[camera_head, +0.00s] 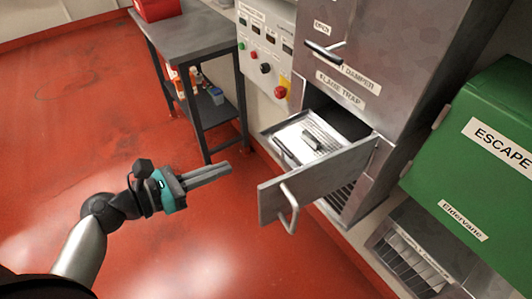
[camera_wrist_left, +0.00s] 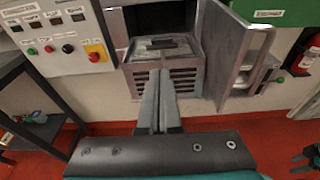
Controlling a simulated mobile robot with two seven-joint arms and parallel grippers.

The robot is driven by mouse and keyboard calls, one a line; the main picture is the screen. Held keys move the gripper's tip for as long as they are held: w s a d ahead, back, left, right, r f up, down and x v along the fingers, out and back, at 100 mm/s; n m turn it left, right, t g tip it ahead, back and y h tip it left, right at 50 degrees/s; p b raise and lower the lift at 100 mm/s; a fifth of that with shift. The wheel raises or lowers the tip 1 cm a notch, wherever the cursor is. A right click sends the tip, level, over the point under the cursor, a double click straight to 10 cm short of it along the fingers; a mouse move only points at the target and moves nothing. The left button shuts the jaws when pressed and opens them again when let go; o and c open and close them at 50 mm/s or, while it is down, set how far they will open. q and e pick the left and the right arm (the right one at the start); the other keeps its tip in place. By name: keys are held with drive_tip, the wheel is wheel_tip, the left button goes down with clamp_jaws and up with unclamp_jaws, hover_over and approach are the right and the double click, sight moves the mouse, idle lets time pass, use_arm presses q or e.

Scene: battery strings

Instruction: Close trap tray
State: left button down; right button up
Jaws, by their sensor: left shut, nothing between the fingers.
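The trap tray (camera_head: 285,127) is a shallow metal tray in the opening under the "FLAME TRAP" label, with a dark grip piece on top. It sticks out a little from the cabinet and also shows in the left wrist view (camera_wrist_left: 143,56). A grey door panel (camera_head: 325,178) with a bar handle stands swung open at the right of the opening; the left wrist view shows it too (camera_wrist_left: 226,50). My left gripper (camera_head: 230,168) is shut and empty, apart from the tray and left of the door. In the left wrist view its fingers point towards the tray.
A control panel (camera_head: 262,50) with buttons is left of the opening. A dark table (camera_head: 190,38) with a red box stands further left. A green "ESCAPE" box (camera_head: 480,150) is at the right. Red floor around my left gripper is clear.

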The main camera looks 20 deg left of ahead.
sight(281, 146)
use_arm(q)
drive_tip(key=x, duration=1.2)
drive_tip(key=shift+w+d+b, duration=0.25)
drive_tip(key=shift+w+b, duration=0.1)
drive_tip(key=shift+w+d, duration=0.3)
drive_tip(key=shift+w, duration=0.1)
drive_tip(key=x, duration=0.2)
drive_tip(key=r+p+x, duration=0.1)
drive_tip(key=x, duration=0.1)
drive_tip(key=p+x, duration=0.1)
drive_tip(key=x, duration=0.1)
drive_tip(key=shift+w+d+r, duration=0.2)
drive_tip(key=shift+w+d, duration=0.05)
drive_tip(key=shift+w, duration=0.05)
drive_tip(key=x, duration=0.6)
drive_tip(key=r+x, duration=0.1)
drive_tip(key=x, duration=0.2)
drive_tip(key=shift+w+d+r, duration=0.1)
drive_tip(key=shift+r, duration=0.2)
drive_tip(key=shift+d+r, duration=0.15)
